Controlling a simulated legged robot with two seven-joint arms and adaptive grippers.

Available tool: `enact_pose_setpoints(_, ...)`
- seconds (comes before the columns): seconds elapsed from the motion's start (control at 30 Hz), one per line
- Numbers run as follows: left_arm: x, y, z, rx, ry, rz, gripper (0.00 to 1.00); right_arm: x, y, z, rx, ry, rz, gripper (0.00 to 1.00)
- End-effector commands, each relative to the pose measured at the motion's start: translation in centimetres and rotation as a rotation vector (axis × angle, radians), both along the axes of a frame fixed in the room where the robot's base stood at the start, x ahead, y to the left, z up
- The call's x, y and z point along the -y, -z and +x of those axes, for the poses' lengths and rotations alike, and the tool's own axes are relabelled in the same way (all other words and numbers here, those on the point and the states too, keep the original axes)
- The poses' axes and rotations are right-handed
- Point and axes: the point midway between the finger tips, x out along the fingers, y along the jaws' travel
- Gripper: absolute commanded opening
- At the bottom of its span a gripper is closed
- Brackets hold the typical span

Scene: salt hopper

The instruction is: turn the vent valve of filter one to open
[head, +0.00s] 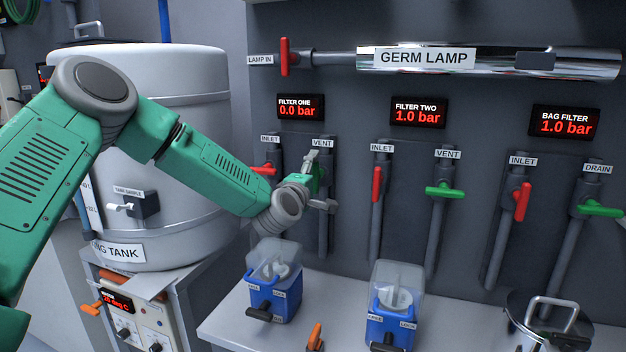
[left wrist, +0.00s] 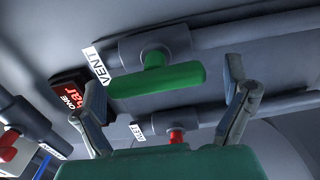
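The filter one vent valve has a green handle (left wrist: 155,80), which lies roughly along its pipe in the left wrist view. In the head view the handle (head: 320,178) is partly hidden by my left gripper (head: 318,182). In the left wrist view my left gripper (left wrist: 163,72) is open, with one finger near each end of the handle. I cannot tell whether either finger touches it. The VENT label (head: 322,143) is above the valve. The filter one display (head: 300,107) reads 0.0 bar. My right gripper is not in view.
The red filter one inlet handle (head: 263,170) is just left of the vent, close to my left arm. The filter two valves, with a red inlet handle (head: 376,185) and a green vent handle (head: 444,191), are to the right. Blue clear-topped units (head: 274,298) stand on the bench below.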

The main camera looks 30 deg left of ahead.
Motion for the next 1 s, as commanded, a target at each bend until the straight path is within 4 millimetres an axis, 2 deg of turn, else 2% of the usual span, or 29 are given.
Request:
enact_pose_setpoints(0.27, 0.0, -0.1, -0.6, 0.003, -0.002, 0.001, 0.94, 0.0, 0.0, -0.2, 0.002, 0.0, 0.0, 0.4)
enact_pose_setpoints(0.37, 0.3, 0.0, -1.9, 0.0, 0.0, -0.001, 0.94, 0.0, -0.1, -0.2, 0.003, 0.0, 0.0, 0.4)
enact_pose_setpoints(0.7, 2.0, 0.1, -8.6, -0.001, 0.001, -0.003, 0.94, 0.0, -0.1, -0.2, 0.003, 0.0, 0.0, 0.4)
enact_pose_setpoints(0.83, 2.5, 0.2, -10.4, -0.002, 0.0, 0.0, 0.94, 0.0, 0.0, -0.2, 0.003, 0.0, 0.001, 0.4)
enact_pose_setpoints(1.0, 2.7, 0.2, -11.4, -0.002, 0.0, -0.001, 0.94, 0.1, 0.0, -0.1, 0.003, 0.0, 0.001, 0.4)
